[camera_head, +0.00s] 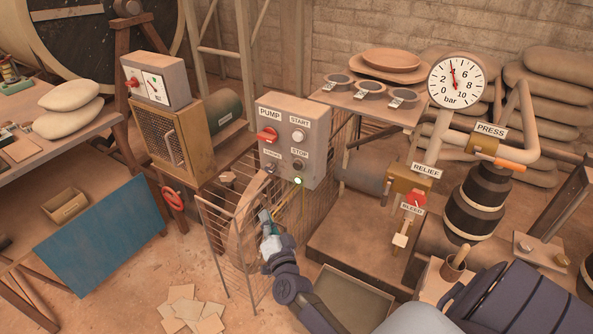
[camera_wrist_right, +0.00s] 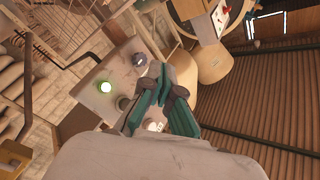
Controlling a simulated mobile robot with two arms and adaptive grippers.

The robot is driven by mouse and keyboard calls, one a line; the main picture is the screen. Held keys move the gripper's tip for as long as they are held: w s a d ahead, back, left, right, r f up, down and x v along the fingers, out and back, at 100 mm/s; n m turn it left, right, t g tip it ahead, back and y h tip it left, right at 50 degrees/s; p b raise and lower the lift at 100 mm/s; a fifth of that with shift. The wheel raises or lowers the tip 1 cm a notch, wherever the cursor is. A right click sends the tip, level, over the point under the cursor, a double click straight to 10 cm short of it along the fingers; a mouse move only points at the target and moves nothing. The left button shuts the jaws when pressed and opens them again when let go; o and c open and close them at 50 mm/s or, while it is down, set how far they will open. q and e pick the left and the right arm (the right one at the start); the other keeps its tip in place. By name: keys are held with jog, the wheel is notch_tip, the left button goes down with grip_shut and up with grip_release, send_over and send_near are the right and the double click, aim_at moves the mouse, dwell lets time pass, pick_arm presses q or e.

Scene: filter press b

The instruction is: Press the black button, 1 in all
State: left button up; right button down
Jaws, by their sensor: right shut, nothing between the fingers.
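The grey pump control box (camera_head: 284,120) stands in the middle of the head view. Its black button (camera_head: 298,165) sits under the STOP label, above a lit greenish lamp (camera_head: 298,181). In the wrist view the dark button (camera_wrist_right: 124,103) shows beside the lit lamp (camera_wrist_right: 104,87). My right gripper (camera_head: 265,216) is shut and empty, below the box's lower left and apart from the black button in the head view. In the wrist view its teal fingertips (camera_wrist_right: 160,82) meet in front of the box face. My left gripper is out of view.
The box also carries a red switch (camera_head: 267,134), a pale START button (camera_head: 298,136) and a greyish knob (camera_head: 271,168) at lower left. A wire guard (camera_head: 222,240) stands beside my right gripper.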

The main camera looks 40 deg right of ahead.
aim_at(298, 165)
notch_tip(298, 165, up, 7)
jog(key=d+m+h, duration=0.2)
jog(key=d+m, duration=0.1)
jog(key=shift+w+m+t+h, duration=0.25)
jog(key=shift+m+t+h, duration=0.05)
jog(key=shift+t+h, duration=0.1)
jog(key=w+d+b, duration=0.3)
jog(key=d, duration=0.5)
jog(key=shift+w, duration=0.2)
dwell(1.0)
jog(key=shift+w+d, duration=0.15)
jog(key=shift+d, duration=0.25)
